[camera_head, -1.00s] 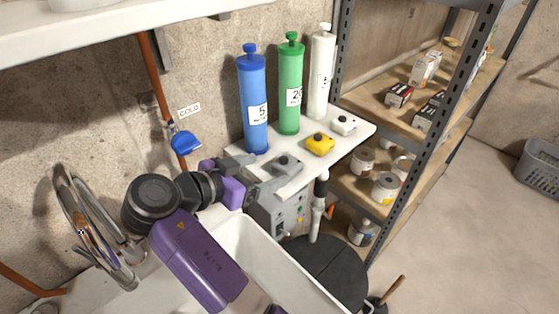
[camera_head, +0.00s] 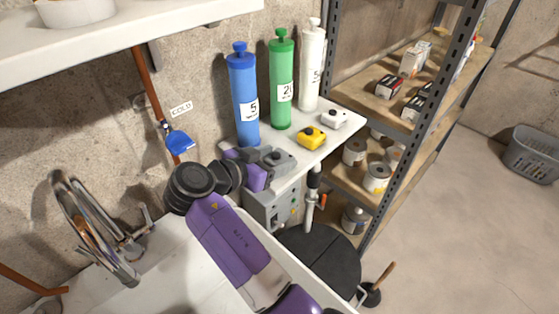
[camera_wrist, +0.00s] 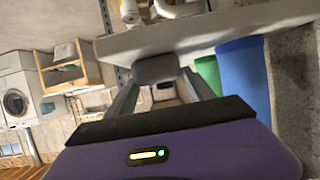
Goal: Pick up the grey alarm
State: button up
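The grey alarm (camera_head: 281,160) lies near the front left of the small white shelf (camera_head: 312,158) in the head view. In the wrist view the grey alarm (camera_wrist: 157,68) shows between the ends of my two fingers. My gripper (camera_head: 266,157) reaches in from the left at shelf height, its fingers at the alarm. In the wrist view my gripper (camera_wrist: 161,82) has its fingers apart, one on each side of the alarm. I cannot tell whether they touch it.
A yellow alarm (camera_head: 311,138) and a white alarm (camera_head: 333,119) lie farther right on the shelf. Blue (camera_head: 243,100), green (camera_head: 281,85) and white (camera_head: 312,70) cylinders stand behind. A metal rack (camera_head: 345,120) is at the right. A grey box (camera_head: 272,207) sits below the shelf.

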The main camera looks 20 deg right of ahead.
jog(key=c, duration=1)
jog(key=shift+r, duration=0.1)
